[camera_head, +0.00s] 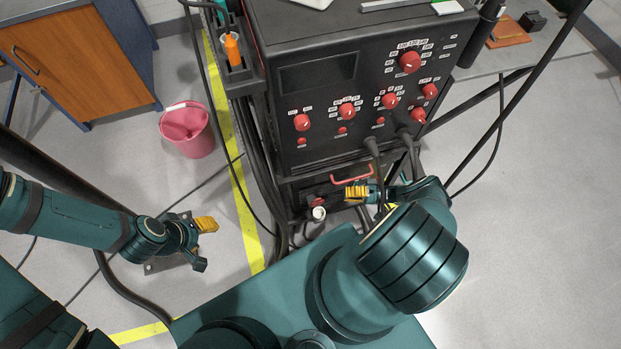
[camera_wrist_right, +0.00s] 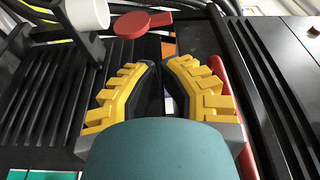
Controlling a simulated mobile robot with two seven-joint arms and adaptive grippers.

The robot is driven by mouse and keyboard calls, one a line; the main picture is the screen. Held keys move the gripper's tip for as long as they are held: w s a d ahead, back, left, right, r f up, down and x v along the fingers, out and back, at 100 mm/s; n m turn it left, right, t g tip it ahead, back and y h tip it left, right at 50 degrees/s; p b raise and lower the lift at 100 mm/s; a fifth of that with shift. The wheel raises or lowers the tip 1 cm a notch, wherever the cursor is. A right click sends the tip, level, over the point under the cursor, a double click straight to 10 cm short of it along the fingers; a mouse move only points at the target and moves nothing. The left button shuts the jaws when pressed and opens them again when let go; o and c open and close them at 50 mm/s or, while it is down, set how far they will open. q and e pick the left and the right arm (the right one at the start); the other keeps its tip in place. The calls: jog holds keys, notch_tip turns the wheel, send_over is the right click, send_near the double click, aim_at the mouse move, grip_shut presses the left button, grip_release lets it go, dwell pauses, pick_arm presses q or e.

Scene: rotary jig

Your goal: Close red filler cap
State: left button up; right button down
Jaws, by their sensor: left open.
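The red filler cap (camera_wrist_right: 135,24) is a flat disc with a short arm, at the top of the right wrist view beyond my fingertips. It stands beside the white filler neck (camera_wrist_right: 86,14), not over it. In the head view the cap (camera_head: 317,202) is small, just behind the white neck (camera_head: 319,213), low on the black machine. My right gripper (camera_wrist_right: 160,65) has its yellow fingertips nearly together, with nothing seen between them. In the head view the right gripper (camera_head: 357,192) is right of the cap, apart from it. My left gripper (camera_head: 205,245) is open and empty, far left.
The black machine (camera_head: 318,75) has several red knobs and a red handle (camera_head: 352,175) above my right gripper. Thick cables hang beside the machine and near my right wrist. A pink bucket (camera_head: 188,132) stands on the floor at left. Ribbed black panels surround the cap.

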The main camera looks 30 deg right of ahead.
aim_at(317, 202)
jog(key=x, duration=0.9)
jog(key=shift+w+r+t, duration=0.15)
jog(key=shift+w+t, duration=0.15)
jog(key=shift+w, duration=0.05)
jog(key=shift+s, duration=0.15)
